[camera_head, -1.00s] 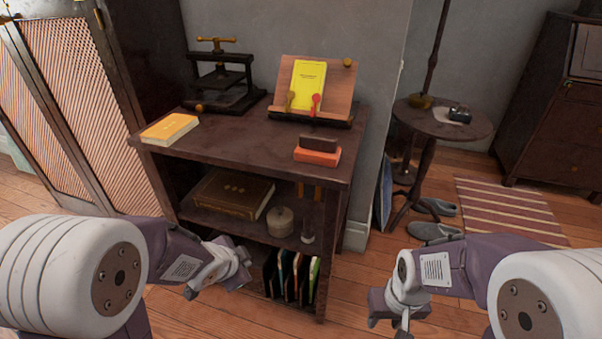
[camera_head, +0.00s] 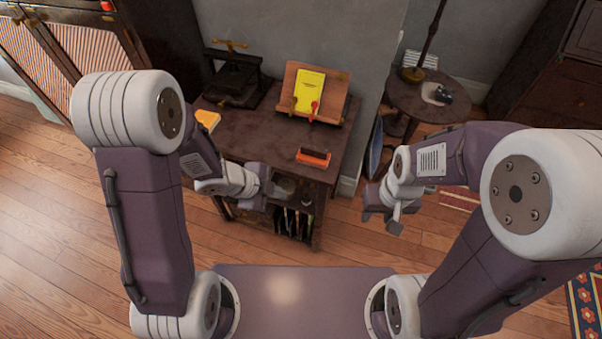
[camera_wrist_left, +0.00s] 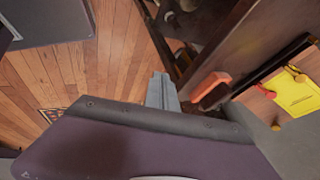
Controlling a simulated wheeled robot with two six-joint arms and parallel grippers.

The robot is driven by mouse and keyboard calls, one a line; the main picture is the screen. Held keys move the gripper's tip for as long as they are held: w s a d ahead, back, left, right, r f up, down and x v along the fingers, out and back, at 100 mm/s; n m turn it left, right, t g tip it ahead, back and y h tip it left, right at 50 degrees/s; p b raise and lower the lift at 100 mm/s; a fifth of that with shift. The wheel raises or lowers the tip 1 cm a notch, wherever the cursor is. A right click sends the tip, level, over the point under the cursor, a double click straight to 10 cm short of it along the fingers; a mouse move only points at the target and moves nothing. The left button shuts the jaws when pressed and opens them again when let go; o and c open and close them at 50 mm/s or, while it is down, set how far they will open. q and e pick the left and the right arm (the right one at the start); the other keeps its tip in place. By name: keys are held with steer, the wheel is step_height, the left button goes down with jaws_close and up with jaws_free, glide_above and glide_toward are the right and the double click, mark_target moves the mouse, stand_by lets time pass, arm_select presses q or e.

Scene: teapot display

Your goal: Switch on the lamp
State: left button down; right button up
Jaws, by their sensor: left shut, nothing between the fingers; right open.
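A thin dark pole (camera_head: 432,38) with a brass base stands on the small round table at the upper right of the head view. It may be the lamp; its top is cut off by the frame edge, and no switch is seen. My left gripper (camera_head: 278,190) is shut and empty, in front of the shelf unit and far from the pole. Its closed fingers also show in the left wrist view (camera_wrist_left: 161,90). My right gripper (camera_head: 381,219) is open and empty, right of the shelf unit and nearer to me than the round table.
The shelf unit (camera_head: 245,133) bears a book stand with a yellow book (camera_head: 308,88), an orange-bottomed block (camera_head: 314,158) and a dark press (camera_head: 235,75). Wooden floor at left is clear.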

mark_target(307, 183)
stand_by(0.3)
arm_select(q)
steer(key=w+d+f+b, duration=0.4)
steer(key=w+d+f, duration=0.2)
steer(key=w+f, duration=0.1)
steer(key=shift+f, duration=0.8)
